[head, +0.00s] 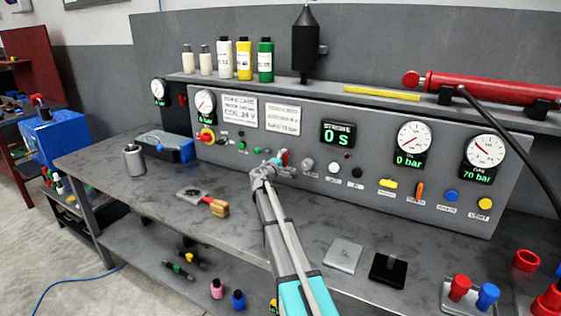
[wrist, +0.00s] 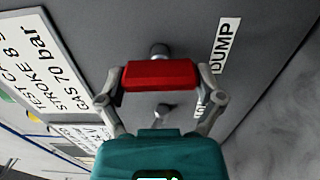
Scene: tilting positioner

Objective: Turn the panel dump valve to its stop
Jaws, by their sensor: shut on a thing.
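The dump valve has a red handle (wrist: 160,75) on a metal stem in the wrist view, beside a white DUMP label (wrist: 225,45). My gripper (wrist: 160,84) is shut on this handle, one finger at each end of it. The handle lies straight across between the fingers. In the head view my gripper (head: 272,168) is at the lower middle of the grey panel (head: 320,120), and only a bit of red (head: 284,156) shows beside it. My gripper hides most of the valve there, and I cannot tell its angle on the panel.
The panel has a display (head: 338,133) reading 0 s, a gauge (head: 413,142) at 0 bar and another gauge (head: 484,155) at 70 bar. A small knob (wrist: 163,111) is near the handle.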

